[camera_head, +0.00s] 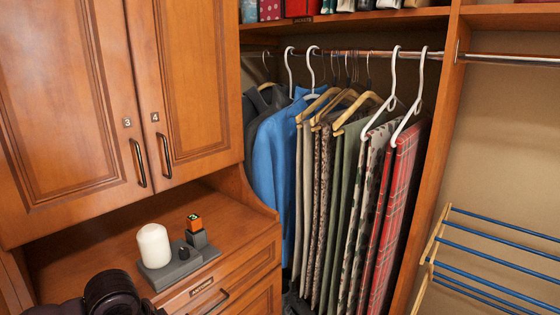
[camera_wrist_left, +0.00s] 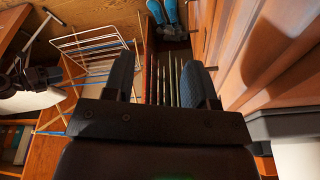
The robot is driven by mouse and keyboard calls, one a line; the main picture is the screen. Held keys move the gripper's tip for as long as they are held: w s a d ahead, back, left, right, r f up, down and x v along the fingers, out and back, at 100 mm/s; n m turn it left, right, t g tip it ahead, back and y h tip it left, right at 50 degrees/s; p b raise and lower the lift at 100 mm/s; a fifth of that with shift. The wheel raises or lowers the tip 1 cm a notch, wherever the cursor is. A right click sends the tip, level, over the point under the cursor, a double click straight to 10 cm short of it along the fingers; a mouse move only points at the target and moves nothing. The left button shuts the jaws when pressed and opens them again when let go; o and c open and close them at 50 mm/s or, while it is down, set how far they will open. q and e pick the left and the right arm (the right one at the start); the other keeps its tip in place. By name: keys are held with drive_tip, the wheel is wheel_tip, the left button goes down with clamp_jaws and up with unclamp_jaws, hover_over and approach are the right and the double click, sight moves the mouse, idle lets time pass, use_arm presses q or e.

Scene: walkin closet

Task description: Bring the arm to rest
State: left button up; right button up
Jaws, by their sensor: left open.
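My left gripper (camera_wrist_left: 160,80) shows in the left wrist view, with its two dark fingers spread wide apart. Nothing is held between them; hanging trousers (camera_wrist_left: 172,80) show in the gap, beyond the fingers. In the head view, only a dark rounded part of my left arm (camera_head: 108,292) shows at the bottom left, in front of the counter, and the gripper itself is not visible there.
A wooden cabinet (camera_head: 75,110) stands left above a counter. On the counter, a grey stand (camera_head: 182,268) carries a white cylinder (camera_head: 153,245) and a small orange-black block (camera_head: 195,223). Clothes (camera_head: 345,190) hang in the middle. A blue-barred rack (camera_head: 500,250) is at right.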

use_arm(q)
drive_tip(key=s+d+f+n+t, duration=0.1)
drive_tip(key=s+f+n+t, duration=0.1)
drive_tip(key=s+f+n, duration=0.5)
drive_tip(key=s+a+n+y, duration=0.3)
drive_tip(key=s+a+n, duration=0.3)
drive_tip(key=s, duration=0.7)
drive_tip(key=w+f+t+b, duration=0.1)
drive_tip(key=w+f+t, duration=0.3)
drive_tip(key=f, duration=0.2)
drive_tip(key=w+f+m+t+b, duration=0.1)
drive_tip(key=w+f+t, duration=0.3)
drive_tip(key=f, duration=0.3)
drive_tip(key=shift+a+f+h, duration=0.15)
drive_tip(key=shift+f+h, duration=0.15)
drive_tip(key=shift+h, duration=0.1)
